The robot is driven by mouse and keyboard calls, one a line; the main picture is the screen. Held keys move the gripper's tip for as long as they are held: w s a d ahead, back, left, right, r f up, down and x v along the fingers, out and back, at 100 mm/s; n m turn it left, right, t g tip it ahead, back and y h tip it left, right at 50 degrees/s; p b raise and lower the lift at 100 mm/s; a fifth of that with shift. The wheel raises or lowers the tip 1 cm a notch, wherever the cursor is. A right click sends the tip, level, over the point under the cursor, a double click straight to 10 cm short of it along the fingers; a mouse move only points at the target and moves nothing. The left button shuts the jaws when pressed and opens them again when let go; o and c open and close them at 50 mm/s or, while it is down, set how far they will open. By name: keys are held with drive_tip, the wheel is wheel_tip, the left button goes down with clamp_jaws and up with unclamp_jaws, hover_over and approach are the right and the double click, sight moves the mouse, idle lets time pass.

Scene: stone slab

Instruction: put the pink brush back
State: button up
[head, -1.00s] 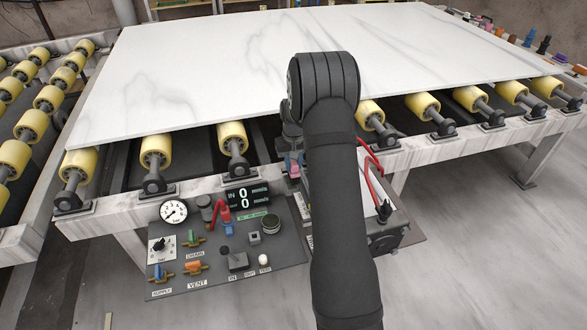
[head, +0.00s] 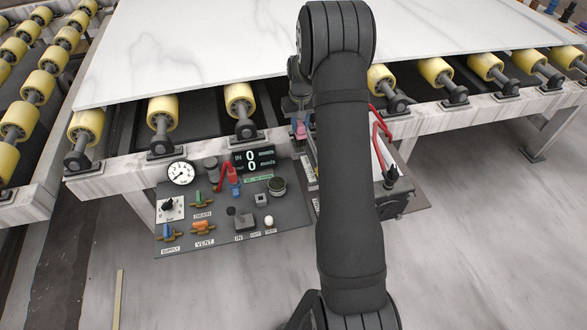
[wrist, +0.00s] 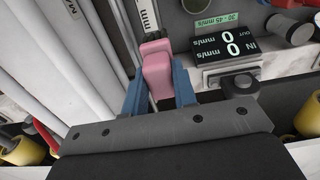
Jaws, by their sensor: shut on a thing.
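The pink brush (wrist: 156,68) is between the blue fingers of my gripper (wrist: 158,88) in the wrist view. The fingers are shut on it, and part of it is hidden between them. In the head view, a small bit of the pink brush (head: 301,130) shows left of my arm, and my gripper (head: 301,136) is mostly hidden there. It is near the table's front rail, to the right of the control panel. I cannot tell whether the brush touches anything below.
The control panel (head: 288,218) with a gauge, valves and a lever is at the front. Its display (wrist: 228,42) is close to my gripper. A white stone slab (head: 200,45) lies on yellow rollers behind.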

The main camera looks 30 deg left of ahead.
drive_tip(key=s+d+f+n, duration=0.2)
drive_tip(key=s+d+f, duration=0.1)
drive_tip(key=s+f, duration=0.4)
drive_tip(key=s+d+f+n, duration=0.2)
drive_tip(key=s+f, duration=0.2)
drive_tip(key=s, duration=0.6)
drive_tip(key=shift+d+f, duration=0.1)
drive_tip(key=shift+f, duration=5.1)
drive_tip(key=shift+f, duration=0.1)
drive_tip(key=o, duration=0.9)
wheel_tip(320, 180, up, 12)
drive_tip(key=shift+r, duration=0.15)
